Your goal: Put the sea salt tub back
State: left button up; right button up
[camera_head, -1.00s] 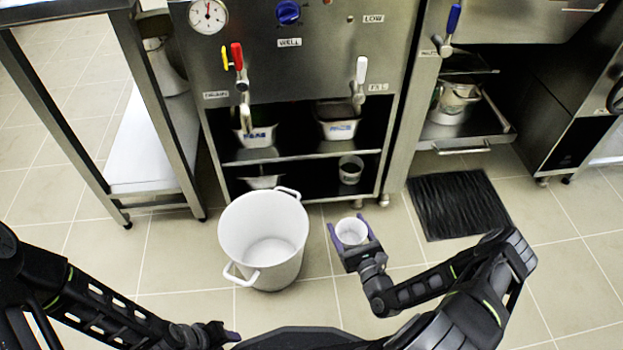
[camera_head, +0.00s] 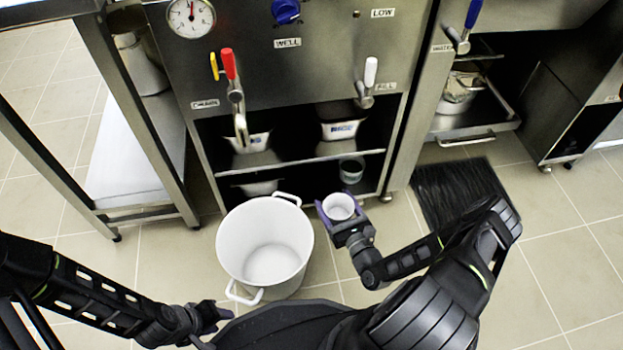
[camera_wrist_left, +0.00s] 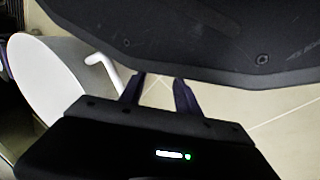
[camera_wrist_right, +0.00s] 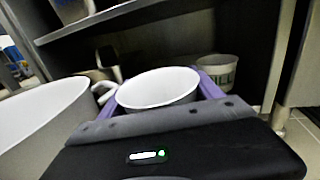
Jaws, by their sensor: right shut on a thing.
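My right gripper (camera_head: 340,210) is shut around a white, open-topped tub (camera_head: 339,205). It holds the tub upright in front of the cabinet, right of the stockpot. The tub also shows between the purple fingers in the right wrist view (camera_wrist_right: 158,88); no label on it is readable. My left gripper (camera_head: 213,318) is empty near the stockpot's lower left, its two fingers apart in the left wrist view (camera_wrist_left: 159,90). A second small tub (camera_head: 351,170) stands on the low cabinet shelf, and the right wrist view shows green lettering on it (camera_wrist_right: 217,72).
A large white stockpot (camera_head: 231,245) stands on the floor. The open cabinet's middle shelf (camera_head: 300,158) holds steel pans (camera_head: 340,130) above the low shelf. A black mat (camera_head: 455,190) lies at the right. A side table (camera_head: 130,150) stands at the left.

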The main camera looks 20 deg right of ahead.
jog(key=w+b, duration=0.4)
jog(key=w, duration=1.1)
jog(key=shift+w+d+f+b, duration=0.1)
jog(key=shift+w+b, duration=0.3)
jog(key=shift+w, duration=0.5)
jog(key=shift+w, duration=0.2)
jog(key=f+b, duration=0.1)
jog(key=w+f+b, duration=0.1)
jog(key=f, duration=0.1)
jog(key=shift+f+b, duration=0.2)
jog(key=shift+b, duration=0.15)
jog(key=shift+r, duration=0.1)
jog(key=shift+s, duration=0.1)
